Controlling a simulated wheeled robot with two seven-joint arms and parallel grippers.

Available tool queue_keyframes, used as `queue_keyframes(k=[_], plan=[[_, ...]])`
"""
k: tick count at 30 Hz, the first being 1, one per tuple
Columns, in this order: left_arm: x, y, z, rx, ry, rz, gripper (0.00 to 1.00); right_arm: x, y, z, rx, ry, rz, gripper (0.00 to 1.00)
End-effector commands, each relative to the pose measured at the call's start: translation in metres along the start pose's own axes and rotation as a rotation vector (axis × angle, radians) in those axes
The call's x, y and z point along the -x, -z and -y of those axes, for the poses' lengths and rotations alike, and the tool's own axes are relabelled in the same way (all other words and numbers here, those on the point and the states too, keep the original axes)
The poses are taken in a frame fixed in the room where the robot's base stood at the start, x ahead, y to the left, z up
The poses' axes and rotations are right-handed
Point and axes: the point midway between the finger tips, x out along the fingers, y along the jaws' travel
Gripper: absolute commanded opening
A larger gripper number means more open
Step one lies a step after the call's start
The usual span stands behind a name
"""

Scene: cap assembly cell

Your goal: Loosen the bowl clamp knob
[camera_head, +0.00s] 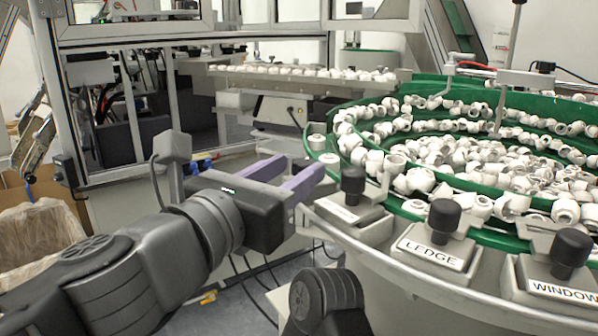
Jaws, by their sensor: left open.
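Three black knobs stand upright on grey blocks along the near rim of the green feeder bowl (484,236). The left knob (353,181) has a label too small to read. The middle knob (444,217) is on the block labelled LEDGE, and the right knob (571,251) is on the block labelled WINDOW. I cannot tell which one is the bowl clamp knob. My left gripper (301,166) is open, its two purple fingers pointing right toward the bowl rim. It is empty, left of the left knob and apart from it. My right gripper is not in view.
White caps (490,160) fill the bowl. A linear track (300,73) with more caps runs behind it. A framed machine (190,30) stands at the back left, and a lined bin (40,240) at the left. The bowl's metal rim is close to my left fingers.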

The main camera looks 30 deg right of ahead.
Motion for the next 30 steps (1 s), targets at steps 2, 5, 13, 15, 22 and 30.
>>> queue_keyframes(k=[2, 5, 13, 15, 22, 30], plan=[[-0.011, 0.001, 0.001, 0.000, 0.003, 0.000, 0.41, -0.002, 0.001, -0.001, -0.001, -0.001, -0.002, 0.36], [-0.019, 0.000, 0.000, 0.000, 0.000, 0.000, 0.41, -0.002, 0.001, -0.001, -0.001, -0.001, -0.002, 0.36], [-0.021, 0.000, 0.000, -0.001, -0.001, 0.000, 0.41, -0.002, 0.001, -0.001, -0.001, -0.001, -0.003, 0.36], [-0.021, 0.000, 0.000, -0.001, -0.001, 0.000, 0.38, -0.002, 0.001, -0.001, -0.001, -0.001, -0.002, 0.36], [-0.021, 0.000, 0.000, -0.001, 0.000, 0.000, 0.19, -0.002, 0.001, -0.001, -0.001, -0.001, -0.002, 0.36], [-0.021, 0.000, 0.000, -0.001, 0.000, 0.000, 0.00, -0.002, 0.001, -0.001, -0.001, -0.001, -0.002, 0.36]])
